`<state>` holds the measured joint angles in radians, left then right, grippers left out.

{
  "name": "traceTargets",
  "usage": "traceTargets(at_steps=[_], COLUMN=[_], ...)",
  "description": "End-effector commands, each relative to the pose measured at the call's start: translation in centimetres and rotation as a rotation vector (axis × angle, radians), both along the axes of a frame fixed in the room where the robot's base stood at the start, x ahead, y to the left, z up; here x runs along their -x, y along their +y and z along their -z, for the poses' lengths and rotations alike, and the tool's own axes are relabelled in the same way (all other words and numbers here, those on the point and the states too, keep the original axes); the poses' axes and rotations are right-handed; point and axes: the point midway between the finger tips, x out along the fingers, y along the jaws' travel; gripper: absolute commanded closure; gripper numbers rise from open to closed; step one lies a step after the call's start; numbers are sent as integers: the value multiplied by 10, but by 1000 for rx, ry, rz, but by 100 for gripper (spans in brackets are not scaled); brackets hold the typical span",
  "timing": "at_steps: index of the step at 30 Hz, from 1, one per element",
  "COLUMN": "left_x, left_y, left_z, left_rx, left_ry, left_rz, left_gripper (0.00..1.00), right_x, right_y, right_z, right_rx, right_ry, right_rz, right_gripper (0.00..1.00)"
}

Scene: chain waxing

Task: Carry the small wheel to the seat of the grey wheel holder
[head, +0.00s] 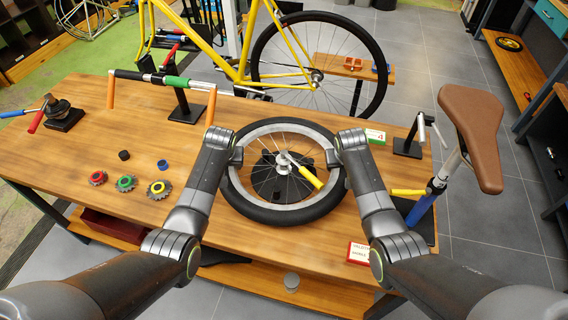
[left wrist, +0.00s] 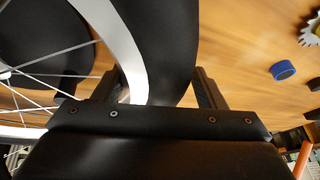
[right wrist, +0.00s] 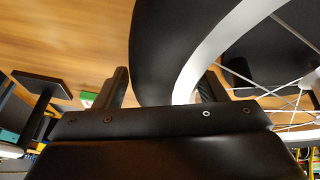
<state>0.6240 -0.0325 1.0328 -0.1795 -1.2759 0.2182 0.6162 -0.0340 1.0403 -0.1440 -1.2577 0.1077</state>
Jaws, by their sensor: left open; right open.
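The small wheel (head: 240,190), with a black tyre, silver rim and thin spokes, lies flat over the middle of the wooden table. My left gripper (head: 236,160) is at its left side, open, with its fingers on either side of the tyre and rim in the left wrist view (left wrist: 165,88). My right gripper (head: 341,160) is at its right side, also open, and the right wrist view (right wrist: 164,88) shows the tyre and rim between its fingers. A dark base (head: 267,185) shows through the spokes. I cannot tell which stand is the grey wheel holder.
A yellow-handled tool (head: 308,174) shows across the wheel's middle. Several small sprockets (head: 125,183) and a blue ring (head: 162,164) lie to the left. A stand with a handlebar (head: 182,80) is behind.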

Motion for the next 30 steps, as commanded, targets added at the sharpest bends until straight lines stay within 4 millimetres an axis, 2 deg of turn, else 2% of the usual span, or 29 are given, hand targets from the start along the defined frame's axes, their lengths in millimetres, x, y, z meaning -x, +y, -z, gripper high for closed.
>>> traceTargets(at_steps=[13, 27, 30], left_x=[-2, -2, -1], left_y=[1, 0, 0], left_z=[4, 4, 4], left_rx=[0, 0, 0], left_ry=[0, 0, 0], left_rz=[-1, 0, 0], left_gripper=[37, 98, 100], right_x=[-2, -2, -2], right_y=[0, 0, 0], right_z=[4, 4, 4], right_rx=[0, 0, 0], right_ry=[-1, -1, -1], right_rz=[0, 0, 0], right_gripper=[37, 98, 100])
